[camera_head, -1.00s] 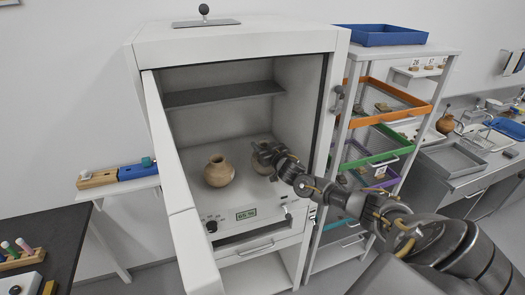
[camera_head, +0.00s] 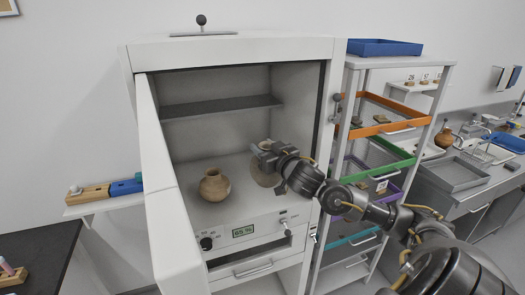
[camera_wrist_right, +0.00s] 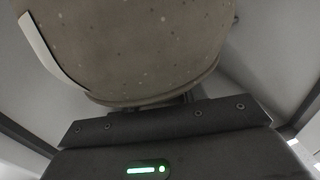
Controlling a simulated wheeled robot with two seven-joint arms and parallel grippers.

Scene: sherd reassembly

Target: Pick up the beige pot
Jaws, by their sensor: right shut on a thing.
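The beige pot (camera_head: 265,174) stands on the right side of the white cabinet's floor, partly hidden behind my right gripper (camera_head: 262,153). My right gripper reaches in from the right and is shut on the pot near its top. In the right wrist view the pot's speckled, rounded surface (camera_wrist_right: 135,45) fills the upper middle, close against the gripper. The fingertips are mostly hidden there. My left gripper does not show.
A browner round pot (camera_head: 214,186) stands just left of it in the cabinet (camera_head: 235,52). A dark shelf (camera_head: 222,105) runs above both pots. The cabinet's open door (camera_head: 170,215) bounds the left side. A rack with coloured trays (camera_head: 385,130) stands close on the right.

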